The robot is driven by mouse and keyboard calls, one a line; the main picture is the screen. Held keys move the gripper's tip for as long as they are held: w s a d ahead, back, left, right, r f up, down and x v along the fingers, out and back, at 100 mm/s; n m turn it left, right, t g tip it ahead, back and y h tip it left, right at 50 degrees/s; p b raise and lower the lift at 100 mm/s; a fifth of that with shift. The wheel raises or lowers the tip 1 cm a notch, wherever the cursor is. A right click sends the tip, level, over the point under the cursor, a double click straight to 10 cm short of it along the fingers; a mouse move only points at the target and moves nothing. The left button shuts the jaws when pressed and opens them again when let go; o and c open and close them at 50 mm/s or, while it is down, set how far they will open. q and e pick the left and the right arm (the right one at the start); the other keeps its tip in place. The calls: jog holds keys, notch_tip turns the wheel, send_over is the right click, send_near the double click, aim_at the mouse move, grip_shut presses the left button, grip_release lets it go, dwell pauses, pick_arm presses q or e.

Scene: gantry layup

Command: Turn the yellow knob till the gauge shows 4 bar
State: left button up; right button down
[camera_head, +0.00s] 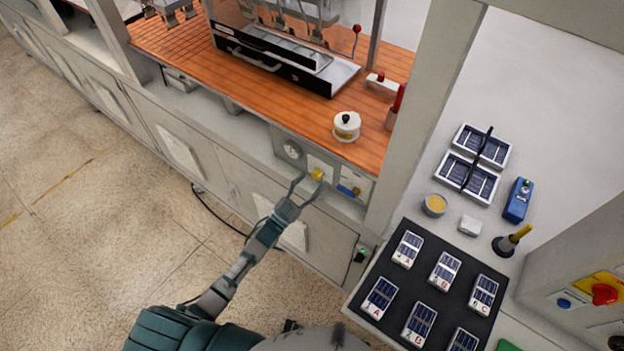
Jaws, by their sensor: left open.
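The yellow knob (318,174) is on the grey front panel below the wooden bench top. The round gauge (292,149) sits to its left on the same panel; its needle and figures are too small to read. My left gripper (311,181) is open at the knob, with its fingers to either side of it or very close. I cannot tell whether they touch it. My right gripper is not in view.
A blue-handled valve (349,190) is just right of the knob. A white lidded pot (346,126) stands on the bench edge above. A black board (395,285) with solar cells lies at the lower right. The floor at left is clear.

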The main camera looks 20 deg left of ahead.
pick_arm(q)
jog(key=shift+x, duration=0.9)
grip_shut()
jog(key=shift+m+g+h, duration=0.4)
jog(key=shift+m, duration=0.5)
jog(key=shift+a, duration=0.1)
grip_release()
